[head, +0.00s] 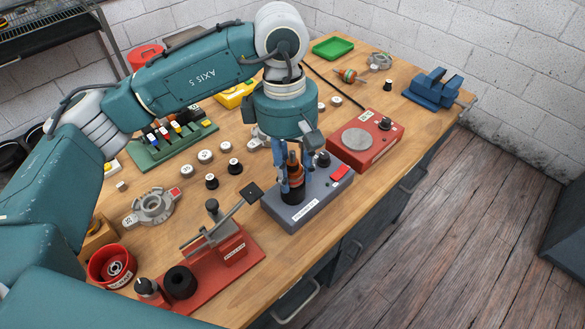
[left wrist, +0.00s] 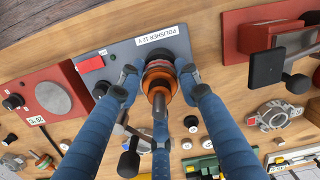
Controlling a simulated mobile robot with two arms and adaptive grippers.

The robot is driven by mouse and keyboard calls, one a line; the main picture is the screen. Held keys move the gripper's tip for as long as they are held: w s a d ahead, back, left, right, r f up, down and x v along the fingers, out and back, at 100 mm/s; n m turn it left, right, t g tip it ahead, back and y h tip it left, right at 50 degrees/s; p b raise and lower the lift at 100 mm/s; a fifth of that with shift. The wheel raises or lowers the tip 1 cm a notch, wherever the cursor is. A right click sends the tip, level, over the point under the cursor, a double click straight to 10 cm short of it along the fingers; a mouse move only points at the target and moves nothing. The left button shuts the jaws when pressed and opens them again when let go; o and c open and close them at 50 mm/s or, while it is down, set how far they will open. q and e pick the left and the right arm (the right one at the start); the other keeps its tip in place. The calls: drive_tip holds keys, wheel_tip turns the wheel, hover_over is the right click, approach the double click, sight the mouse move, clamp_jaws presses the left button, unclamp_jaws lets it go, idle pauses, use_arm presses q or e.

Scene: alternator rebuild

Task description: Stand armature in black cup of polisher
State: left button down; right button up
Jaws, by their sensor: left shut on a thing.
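The polisher (head: 318,203) is a grey-blue box with a red switch and a black knob near the bench's front edge. Its black cup (head: 291,194) stands on its top. The armature (head: 294,172), copper-orange with a dark shaft, is upright over the cup; its lower end appears to be at or inside the rim. My left gripper (head: 291,180) points down, its blue fingers shut on the armature. The left wrist view shows the armature (left wrist: 159,83) between the fingers (left wrist: 158,76) and the polisher (left wrist: 120,62) below. How deep it sits is hidden. My right gripper is out of view.
A red box with a round grey plate (head: 364,142) stands just right of the polisher. A red fixture with a lever (head: 220,250) stands to its left, the lever reaching close. Several small black and white cylinders (head: 211,181) stand behind. A blue vise (head: 434,90) is far right.

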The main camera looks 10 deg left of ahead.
sight(293, 153)
use_arm(q)
drive_tip(key=shift+f+b, duration=0.15)
drive_tip(key=shift+b, duration=0.4)
idle(1.3)
drive_tip(key=c, duration=1.1)
unclamp_jaws()
drive_tip(key=shift+r+p, duration=2)
drive_tip(key=shift+r, duration=2.05)
